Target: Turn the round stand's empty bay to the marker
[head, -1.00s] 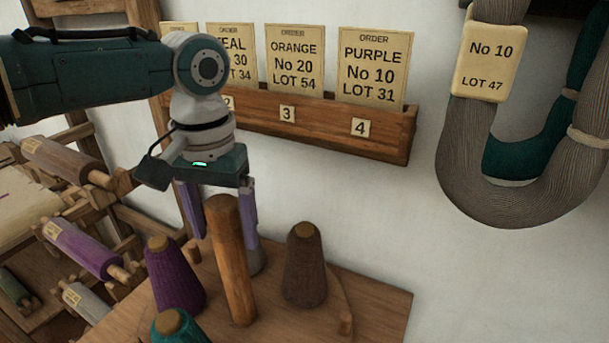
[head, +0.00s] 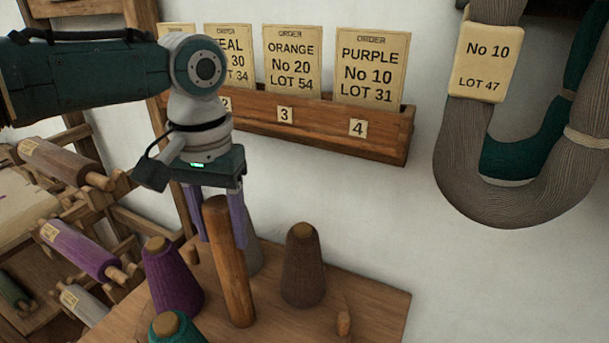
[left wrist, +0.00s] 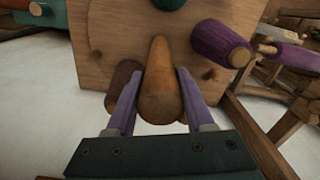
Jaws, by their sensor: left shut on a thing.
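The round stand's upright wooden post (head: 230,270) rises from the wooden board. It also shows in the left wrist view (left wrist: 160,80). My left gripper (head: 220,222) comes from above, its two purple fingers shut on the post's upper part. Around the post stand a purple cone (head: 172,278), a teal cone (head: 176,328) at the front, a brown cone (head: 303,266) on the right and a grey cone (head: 250,250) partly hidden behind. A gap shows at front right, between the teal and brown cones. A small wooden peg (head: 343,323) stands there; I cannot tell if it is the marker.
A wooden rack with order cards (head: 300,125) hangs on the wall behind. Grey and teal yarn hanks (head: 470,180) hang at right. Labelled bobbins (head: 80,250) sit on a frame at left. The board's right part (head: 385,300) is bare.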

